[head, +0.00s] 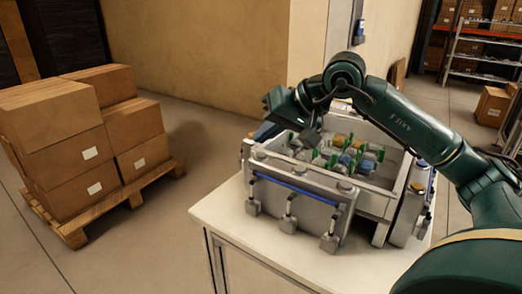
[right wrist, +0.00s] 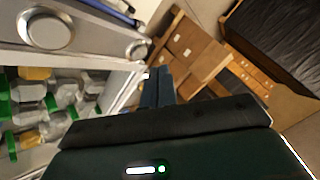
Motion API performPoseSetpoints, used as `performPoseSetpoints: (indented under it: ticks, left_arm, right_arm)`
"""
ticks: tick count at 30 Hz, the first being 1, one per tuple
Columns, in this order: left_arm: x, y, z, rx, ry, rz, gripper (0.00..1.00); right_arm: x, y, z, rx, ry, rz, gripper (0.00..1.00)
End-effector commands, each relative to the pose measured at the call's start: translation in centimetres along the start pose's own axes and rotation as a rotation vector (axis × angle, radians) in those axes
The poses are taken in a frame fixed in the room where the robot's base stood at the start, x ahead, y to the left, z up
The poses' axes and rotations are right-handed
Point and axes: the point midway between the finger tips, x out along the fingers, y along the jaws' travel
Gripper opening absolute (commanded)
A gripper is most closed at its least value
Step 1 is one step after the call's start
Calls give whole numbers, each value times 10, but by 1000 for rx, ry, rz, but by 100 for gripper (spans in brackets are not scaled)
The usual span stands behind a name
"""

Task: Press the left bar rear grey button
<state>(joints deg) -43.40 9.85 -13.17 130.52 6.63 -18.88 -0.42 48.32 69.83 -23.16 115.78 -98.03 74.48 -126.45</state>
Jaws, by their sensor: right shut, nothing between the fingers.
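The tray unit (head: 375,203) stands on a white table. Its near panel (head: 290,205) carries a blue rod and round grey buttons, such as one at its right end (head: 345,185). In the right wrist view a large grey button (right wrist: 45,30) shows at top left, and a smaller grey button (right wrist: 138,48) lies just beyond my fingers. My right gripper (head: 266,131) is above the tray's far left corner. It is shut and empty; its blue fingers show in the wrist view (right wrist: 156,86), close to the smaller button. Contact cannot be told. The rear left corner is hidden in the head view. My left gripper is not in view.
Several green, yellow, blue and clear reels (head: 345,155) lie inside the tray, below my right arm. Cardboard boxes (head: 75,140) sit on a wooden pallet (head: 125,195) at the left. A shelf (head: 485,45) stands far right. The table's front left (head: 235,215) is clear.

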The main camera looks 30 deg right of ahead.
Motion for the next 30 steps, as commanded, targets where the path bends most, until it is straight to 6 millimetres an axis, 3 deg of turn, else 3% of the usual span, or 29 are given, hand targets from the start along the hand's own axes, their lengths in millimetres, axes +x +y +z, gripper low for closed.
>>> performPoseSetpoints:
  ticks: [10, 30]
  left_arm:
    - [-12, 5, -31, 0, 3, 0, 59]
    - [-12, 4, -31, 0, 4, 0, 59]
  right_arm:
    - [-27, -20, -20, 1, 0, -1, 0]
    - [-27, -20, -20, 0, 0, 0, 0]
